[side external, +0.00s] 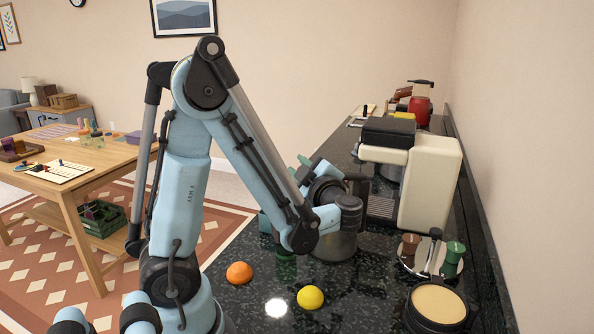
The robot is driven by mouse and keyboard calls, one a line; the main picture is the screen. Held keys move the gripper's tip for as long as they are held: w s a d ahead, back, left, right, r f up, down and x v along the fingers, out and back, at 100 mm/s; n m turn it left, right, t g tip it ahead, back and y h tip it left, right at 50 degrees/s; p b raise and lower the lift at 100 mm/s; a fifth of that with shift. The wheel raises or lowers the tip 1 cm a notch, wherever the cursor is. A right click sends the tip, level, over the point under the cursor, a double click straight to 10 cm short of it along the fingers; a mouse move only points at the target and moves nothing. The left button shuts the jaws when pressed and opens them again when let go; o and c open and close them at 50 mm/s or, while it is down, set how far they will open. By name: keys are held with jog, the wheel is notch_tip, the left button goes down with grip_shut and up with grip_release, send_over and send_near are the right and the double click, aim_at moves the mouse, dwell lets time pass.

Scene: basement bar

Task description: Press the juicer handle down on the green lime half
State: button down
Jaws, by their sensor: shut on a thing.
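My gripper (308,172) is at the end of my light blue arm, above the left part of the dark counter (253,300). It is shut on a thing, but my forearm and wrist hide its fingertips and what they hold. A grey metal cylinder (337,247) stands below and beside my wrist. I cannot tell whether it belongs to the juicer. A dark green thing (286,250) shows partly under my forearm; I cannot tell whether it is the lime half. I cannot make out the juicer handle.
An orange fruit (239,273) and a yellow fruit (311,297) lie near the front. A cream machine (430,185) stands behind, right of my wrist. A tray with brown and green-handled tools (405,268) and a round black container (437,304) occupy the right.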

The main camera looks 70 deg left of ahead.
jog(key=shift+s+f, duration=0.1)
jog(key=shift+f, duration=1.05)
jog(key=c, duration=1)
grip_release()
